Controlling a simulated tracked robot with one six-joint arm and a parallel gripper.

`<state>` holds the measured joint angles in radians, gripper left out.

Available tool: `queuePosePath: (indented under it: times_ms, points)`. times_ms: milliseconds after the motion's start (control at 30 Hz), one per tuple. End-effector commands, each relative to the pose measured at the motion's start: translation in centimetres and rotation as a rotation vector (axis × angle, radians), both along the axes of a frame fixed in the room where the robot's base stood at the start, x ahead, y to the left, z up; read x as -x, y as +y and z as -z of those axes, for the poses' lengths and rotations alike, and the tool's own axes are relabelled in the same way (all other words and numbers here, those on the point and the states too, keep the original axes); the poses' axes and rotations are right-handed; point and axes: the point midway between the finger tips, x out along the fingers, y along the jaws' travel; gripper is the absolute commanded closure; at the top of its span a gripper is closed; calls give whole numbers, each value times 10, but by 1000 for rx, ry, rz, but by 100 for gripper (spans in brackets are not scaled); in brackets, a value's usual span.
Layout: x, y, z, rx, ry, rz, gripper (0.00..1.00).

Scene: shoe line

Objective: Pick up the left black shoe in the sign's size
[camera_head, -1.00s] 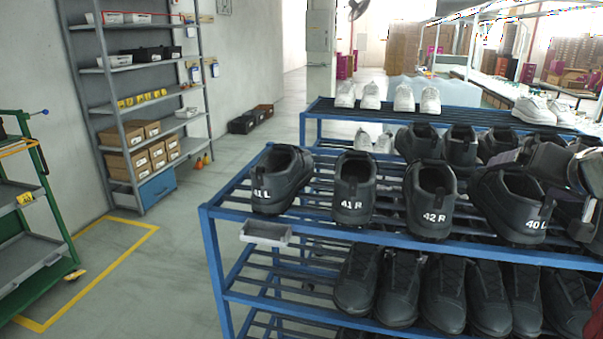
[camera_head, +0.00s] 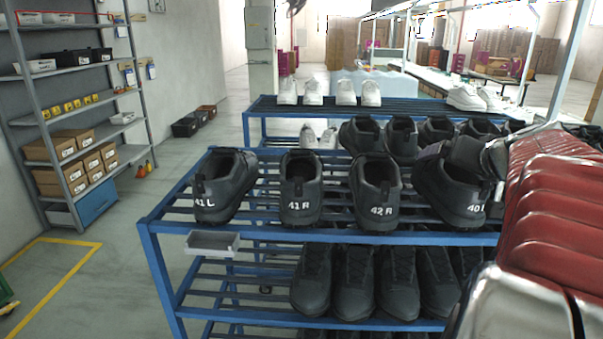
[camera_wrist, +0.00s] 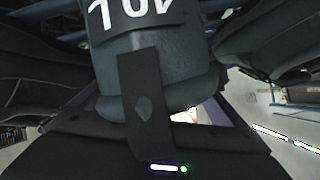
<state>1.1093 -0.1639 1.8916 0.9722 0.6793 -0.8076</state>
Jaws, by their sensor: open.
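Black shoes stand heel-out on the blue rack's top shelf (camera_head: 330,238): 41 L (camera_head: 222,187), 41 R (camera_head: 301,190), 42 R (camera_head: 380,192) and 40 L (camera_head: 450,193). My gripper (camera_head: 468,153) is at the 40 L shoe's upper right, partly hidden. In the wrist view, the heel of the 40 L shoe (camera_wrist: 185,60) fills the upper middle with its white label upside down and cut off. A dark finger of my gripper (camera_wrist: 148,105) shows in front of that heel. I cannot tell whether it touches. My gripper is open. I see no readable size sign.
More black shoes (camera_head: 345,280) fill the lower shelf. White shoes (camera_head: 345,92) stand on a rack behind. The rack's right end is hidden.

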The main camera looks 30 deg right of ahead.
Motion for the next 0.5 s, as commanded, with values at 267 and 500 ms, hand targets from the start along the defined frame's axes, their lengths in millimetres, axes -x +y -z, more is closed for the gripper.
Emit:
queuePosePath:
  times_ms: [267, 500]
  points:
    - [-1, 1, 0, 0, -1, -2, 5]
    - [-1, 1, 0, 0, 0, -4, 8]
